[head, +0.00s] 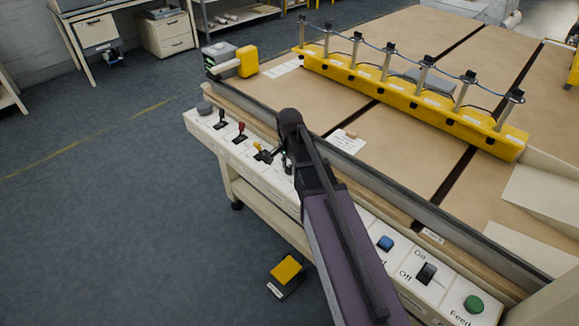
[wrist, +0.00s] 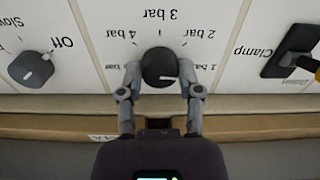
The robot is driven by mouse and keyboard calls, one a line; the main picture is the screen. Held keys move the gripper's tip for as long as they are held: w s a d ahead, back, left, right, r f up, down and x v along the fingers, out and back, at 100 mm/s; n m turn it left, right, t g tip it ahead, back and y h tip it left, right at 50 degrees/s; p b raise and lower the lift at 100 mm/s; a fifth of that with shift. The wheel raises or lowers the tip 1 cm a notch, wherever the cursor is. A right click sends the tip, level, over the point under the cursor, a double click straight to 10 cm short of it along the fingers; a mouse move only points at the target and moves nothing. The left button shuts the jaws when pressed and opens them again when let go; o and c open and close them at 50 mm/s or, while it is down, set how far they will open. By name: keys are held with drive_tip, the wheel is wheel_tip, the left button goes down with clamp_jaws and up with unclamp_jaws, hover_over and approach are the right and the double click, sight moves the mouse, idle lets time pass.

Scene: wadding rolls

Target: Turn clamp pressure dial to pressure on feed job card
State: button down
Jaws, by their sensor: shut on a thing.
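The clamp pressure dial (wrist: 160,62) is a round black knob on a white panel, shown upside down in the wrist view. Labels around it read 1 bar at right, then 2, 3 and 4 bar; a further label at left is partly hidden by a finger. In the head view my gripper (head: 284,163) reaches the panel and hides the dial.
A Clamp lever (wrist: 290,52) and a Slow/Off knob (wrist: 32,69) flank the dial. The panel (head: 202,118) also carries red and yellow levers, a blue button (head: 385,243), an On/Off switch (head: 427,272) and a green Feed button (head: 473,304). A yellow clamp beam (head: 410,103) spans the table.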

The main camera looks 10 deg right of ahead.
drive_tip(key=shift+n, duration=0.3)
drive_tip(key=n, duration=1.3)
drive_tip(key=shift+s, duration=0.1)
drive_tip(key=n, duration=0.5)
drive_tip(key=shift+n, duration=0.4)
drive_tip(key=shift+c, duration=1.3)
unclamp_jaws()
